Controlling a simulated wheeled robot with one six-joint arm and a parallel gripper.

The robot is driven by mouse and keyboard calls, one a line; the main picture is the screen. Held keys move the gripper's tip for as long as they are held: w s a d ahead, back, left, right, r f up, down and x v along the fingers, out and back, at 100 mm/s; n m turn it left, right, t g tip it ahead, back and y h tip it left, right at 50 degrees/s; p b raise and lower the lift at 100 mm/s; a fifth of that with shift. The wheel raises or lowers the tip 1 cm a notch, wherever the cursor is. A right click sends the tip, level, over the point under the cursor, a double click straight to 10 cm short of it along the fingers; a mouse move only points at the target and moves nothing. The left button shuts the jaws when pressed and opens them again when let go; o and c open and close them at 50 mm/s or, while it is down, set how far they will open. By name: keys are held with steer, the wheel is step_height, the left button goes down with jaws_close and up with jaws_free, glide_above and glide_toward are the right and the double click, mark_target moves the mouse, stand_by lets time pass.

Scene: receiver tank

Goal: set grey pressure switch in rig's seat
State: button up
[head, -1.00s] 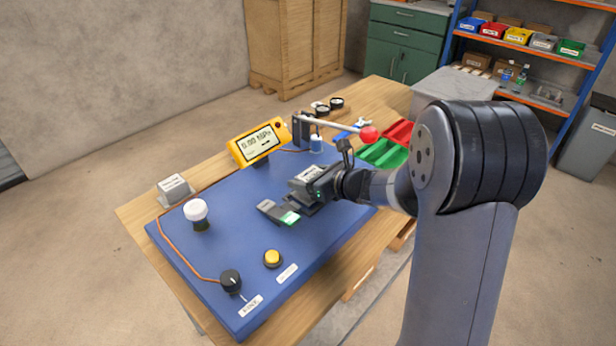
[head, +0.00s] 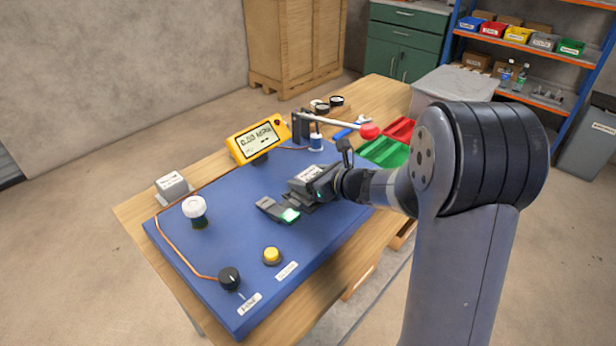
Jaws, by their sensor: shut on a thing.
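The grey pressure switch (head: 304,178), a small box with a pale label on top, is in the jaws of my gripper (head: 316,186) over the right part of the blue rig board (head: 235,240). A dark, low base shows just under and in front of it, and a grey block with a lit green end (head: 277,209) lies beside it at the front left. The seat is largely hidden by the switch and my gripper. I cannot tell whether the switch touches its bottom.
A yellow gauge display (head: 257,141) and a red-knobbed lever (head: 368,131) stand behind. A white-capped knob (head: 195,209), yellow button (head: 272,256), black dial (head: 229,278) and another grey box (head: 172,185) are at left and front.

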steer(key=shift+f, duration=0.25)
steer(key=o, duration=1.3)
steer(key=v, duration=1)
steer(key=shift+s+d+r, duration=0.15)
steer(key=shift+s+d, duration=0.1)
steer(key=x, duration=1.1)
steer(key=shift+s+d+r, duration=0.1)
steer(key=shift+r, duration=0.35)
